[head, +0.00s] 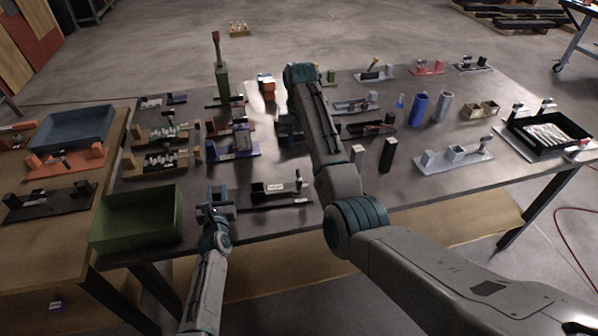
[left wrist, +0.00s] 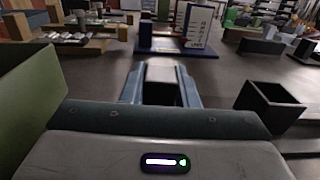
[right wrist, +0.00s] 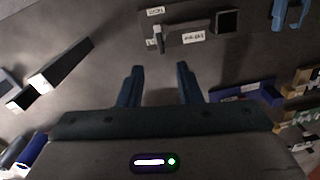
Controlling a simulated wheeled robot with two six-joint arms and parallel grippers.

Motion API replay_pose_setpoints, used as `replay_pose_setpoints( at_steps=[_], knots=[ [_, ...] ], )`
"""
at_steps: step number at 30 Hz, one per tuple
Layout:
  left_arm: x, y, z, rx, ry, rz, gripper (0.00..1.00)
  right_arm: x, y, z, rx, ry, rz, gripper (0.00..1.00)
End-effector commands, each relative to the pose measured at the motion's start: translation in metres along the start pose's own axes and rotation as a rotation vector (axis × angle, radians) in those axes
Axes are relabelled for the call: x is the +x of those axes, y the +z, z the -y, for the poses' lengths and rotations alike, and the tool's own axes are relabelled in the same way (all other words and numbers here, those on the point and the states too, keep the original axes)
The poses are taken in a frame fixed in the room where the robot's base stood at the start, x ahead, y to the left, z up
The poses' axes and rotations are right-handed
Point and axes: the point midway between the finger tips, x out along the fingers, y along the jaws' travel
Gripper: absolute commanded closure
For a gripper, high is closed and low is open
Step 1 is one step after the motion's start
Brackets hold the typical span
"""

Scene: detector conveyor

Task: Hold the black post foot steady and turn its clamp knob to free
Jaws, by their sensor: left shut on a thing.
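The black post foot (head: 270,190) lies near the table's front edge, a dark base with a square socket block, white labels and a small upright clamp knob (head: 299,180) at its right end. In the right wrist view, the knob (right wrist: 157,38) stands beside the labels and the socket (right wrist: 226,20) is open-topped. My left gripper (head: 218,207) is left of the foot, apart from it, closed on a small grey piece (left wrist: 162,73) that I cannot identify. My right gripper (right wrist: 159,78) is open and empty above the table; in the head view my arm mostly hides it.
A green tray (head: 138,222) stands left of my left gripper. Two dark upright blocks, one of them a black post (head: 387,155), stand right of the foot. A blue-based fixture (head: 233,150) and several others fill the table behind.

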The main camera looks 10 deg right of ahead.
Motion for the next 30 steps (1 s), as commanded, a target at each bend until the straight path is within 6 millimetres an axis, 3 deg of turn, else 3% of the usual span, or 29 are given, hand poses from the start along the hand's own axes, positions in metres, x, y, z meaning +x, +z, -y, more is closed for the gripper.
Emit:
replay_pose_setpoints(
  at_steps=[8,21,30],
  knots=[
    [0.0,-0.001,0.0,0.0,0.0,-0.001,1.0,0.007,0.0,0.001,-0.103,0.017,0.009,0.68],
    [0.0,-0.001,0.0,0.0,0.0,-0.001,1.0,0.089,0.001,0.0,-0.101,0.016,0.011,0.68],
    [0.0,-0.001,0.0,0.0,0.0,-0.001,1.0,0.117,0.001,-0.001,-0.1,0.015,0.007,0.68]
  ],
)
